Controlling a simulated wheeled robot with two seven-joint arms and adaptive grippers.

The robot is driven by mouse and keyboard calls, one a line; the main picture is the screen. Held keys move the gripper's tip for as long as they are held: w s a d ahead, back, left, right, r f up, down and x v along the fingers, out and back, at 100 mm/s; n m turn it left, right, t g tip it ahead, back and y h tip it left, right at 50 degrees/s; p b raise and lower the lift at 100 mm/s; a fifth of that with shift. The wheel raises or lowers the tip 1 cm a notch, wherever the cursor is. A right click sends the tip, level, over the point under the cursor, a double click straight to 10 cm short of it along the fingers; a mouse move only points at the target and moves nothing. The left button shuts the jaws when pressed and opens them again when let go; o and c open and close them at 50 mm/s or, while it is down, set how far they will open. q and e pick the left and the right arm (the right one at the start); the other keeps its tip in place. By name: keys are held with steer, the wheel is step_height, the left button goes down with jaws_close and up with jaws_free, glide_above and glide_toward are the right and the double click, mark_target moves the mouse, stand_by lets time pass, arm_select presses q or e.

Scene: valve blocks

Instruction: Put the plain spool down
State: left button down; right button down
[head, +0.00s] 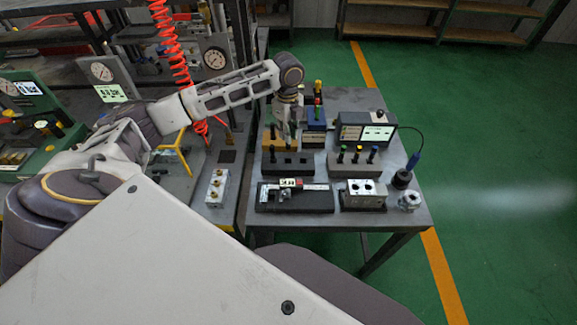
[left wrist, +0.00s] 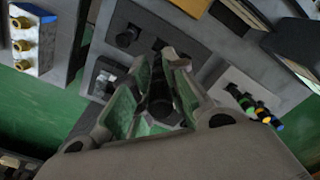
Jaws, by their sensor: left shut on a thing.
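My left gripper (head: 290,138) points down over the back of the small grey table, just behind a dark grey block with holes (head: 287,164). In the left wrist view its green-lined fingers (left wrist: 160,88) are shut on a dark cylinder, the plain spool (left wrist: 160,100). The spool's far end points toward the holed block (left wrist: 170,28); I cannot tell whether it touches it. In the head view the spool is not clear. A second grey block (head: 352,162) to the right carries several spools with coloured ends, also in the left wrist view (left wrist: 262,112). My right gripper is not in view.
A tan block (head: 271,141) and a blue box (head: 316,126) stand close around the gripper. A display box (head: 365,131) is at back right. In front lie a caliper case (head: 300,204), a metal valve block (head: 362,194) and a shiny fitting (head: 409,201). A red coiled hose (head: 168,45) hangs left.

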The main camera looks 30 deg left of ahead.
mark_target(288, 148)
arm_select(q)
steer(key=shift+m, duration=1.2)
steer(key=shift+f, duration=2.45)
steer(key=shift+f, duration=0.1)
steer(key=shift+f, duration=2.4)
steer(key=shift+f+p, duration=0.1)
steer(key=shift+p, duration=0.2)
steer(key=c, duration=1.4)
jaws_free()
